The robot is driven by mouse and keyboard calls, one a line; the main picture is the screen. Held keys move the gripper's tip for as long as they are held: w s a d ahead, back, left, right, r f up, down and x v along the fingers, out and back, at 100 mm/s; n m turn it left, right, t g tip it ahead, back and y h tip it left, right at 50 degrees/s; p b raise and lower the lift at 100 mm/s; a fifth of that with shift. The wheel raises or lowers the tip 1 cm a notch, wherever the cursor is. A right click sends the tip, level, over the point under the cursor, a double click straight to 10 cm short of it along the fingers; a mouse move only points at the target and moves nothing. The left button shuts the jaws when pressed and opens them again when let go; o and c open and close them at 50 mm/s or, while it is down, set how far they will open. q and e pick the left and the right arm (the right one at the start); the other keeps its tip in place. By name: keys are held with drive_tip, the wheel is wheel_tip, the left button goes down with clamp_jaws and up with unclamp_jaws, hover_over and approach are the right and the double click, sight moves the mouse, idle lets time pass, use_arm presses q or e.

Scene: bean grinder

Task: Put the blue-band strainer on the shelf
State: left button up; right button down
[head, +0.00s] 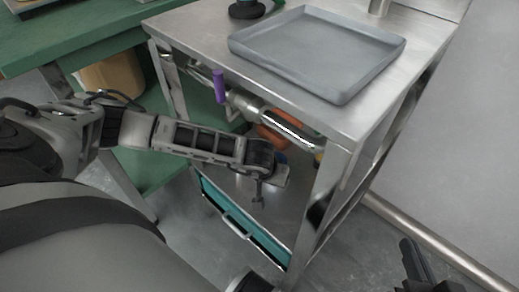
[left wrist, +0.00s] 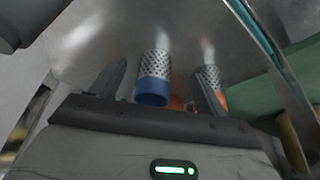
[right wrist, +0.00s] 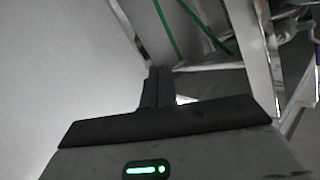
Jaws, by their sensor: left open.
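The blue-band strainer (left wrist: 153,80), a perforated metal cylinder with a blue band, shows in the left wrist view on a metal surface. It lies between the spread fingers of my left gripper (left wrist: 158,92), with no clear contact on both sides. An orange-band strainer (left wrist: 207,85) is just to its right, partly behind the right finger. In the head view my left gripper (head: 259,195) reaches under the metal table top, and the strainers are mostly hidden. My right gripper (head: 414,264) is at the lower right, its fingers together and empty; the right wrist view shows them too (right wrist: 158,86).
A grey tray (head: 315,50) lies on the metal table (head: 190,32). A purple-handled tool (head: 219,85) sticks out below the top. A teal-edged panel with a handle (head: 238,225) is low in front. A green table (head: 60,40) stands behind left. The floor at right is clear.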

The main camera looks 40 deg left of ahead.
use_arm(q)
drive_tip(key=s+d, duration=0.1)
drive_tip(key=s, duration=0.5)
drive_tip(key=shift+s+d+p, duration=0.15)
drive_tip(key=shift+d+p, duration=0.2)
drive_tip(key=shift+p, duration=0.1)
use_arm(e)
drive_tip(key=shift+d+f+n+h, duration=0.15)
drive_tip(key=shift+d+n+h, duration=0.1)
drive_tip(key=shift+n+h, duration=0.05)
use_arm(q)
drive_tip(key=shift+s, duration=0.1)
use_arm(e)
drive_tip(key=shift+s+f, duration=0.1)
drive_tip(key=shift+s, duration=0.15)
